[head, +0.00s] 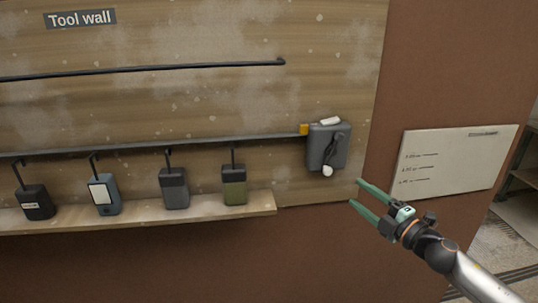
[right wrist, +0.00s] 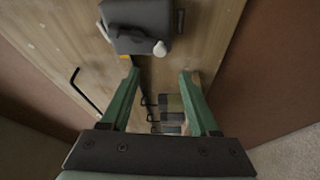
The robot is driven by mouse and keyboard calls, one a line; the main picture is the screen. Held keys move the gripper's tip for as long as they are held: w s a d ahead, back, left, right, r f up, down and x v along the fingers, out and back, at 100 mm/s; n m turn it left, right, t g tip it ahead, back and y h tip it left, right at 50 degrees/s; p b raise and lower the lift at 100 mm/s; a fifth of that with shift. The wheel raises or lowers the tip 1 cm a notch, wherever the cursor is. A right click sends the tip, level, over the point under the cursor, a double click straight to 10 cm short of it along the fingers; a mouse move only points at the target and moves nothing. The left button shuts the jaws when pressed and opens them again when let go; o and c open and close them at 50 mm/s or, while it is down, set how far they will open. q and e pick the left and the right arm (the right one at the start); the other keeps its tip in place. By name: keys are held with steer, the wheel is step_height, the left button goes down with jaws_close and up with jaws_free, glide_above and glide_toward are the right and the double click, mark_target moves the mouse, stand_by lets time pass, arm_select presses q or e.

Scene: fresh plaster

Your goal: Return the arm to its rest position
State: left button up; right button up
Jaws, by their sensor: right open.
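My right gripper (head: 358,193) is at the right of the head view, its green fingers apart and pointing left toward the tool wall. It is open with nothing between the fingers. It is below and right of a grey box (head: 320,148) with a dark lever and a white knob, fixed to the wall board, and apart from it. In the right wrist view the open fingers (right wrist: 160,82) show in front of the board, with the grey box (right wrist: 138,22) beyond them at the top. My left gripper is not in view.
The wooden tool wall (head: 200,100) carries rails and hooks. Several devices, such as a green one (head: 234,188), hang above a narrow shelf (head: 130,217). A white sign (head: 455,160) is on the brown wall at right. The space around my gripper looks free.

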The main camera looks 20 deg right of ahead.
steer(key=s+a+f+m+g+h, duration=0.15)
steer(key=s+a+f+m, duration=0.25)
steer(key=f, duration=0.4)
steer(key=s+a+f+m+g, duration=0.2)
steer(key=s+a+f+m, duration=0.1)
steer(key=f, duration=0.5)
steer(key=s+a+f+m+g+h, duration=0.1)
steer(key=s+a+f+m, duration=0.3)
steer(key=f, duration=0.4)
steer(key=s+a+f+m+g+y, duration=0.1)
steer(key=s+a+f, duration=0.3)
steer(key=a, duration=0.4)
steer(key=s+a+f+m+g+y, duration=0.1)
steer(key=s+a+f+m+g, duration=0.2)
steer(key=s+a, duration=0.4)
step_height(320, 180, down, 3)
steer(key=shift+a+r+m+g, duration=0.2)
steer(key=shift+a+m+g, duration=0.15)
steer(key=shift+a+m, duration=0.3)
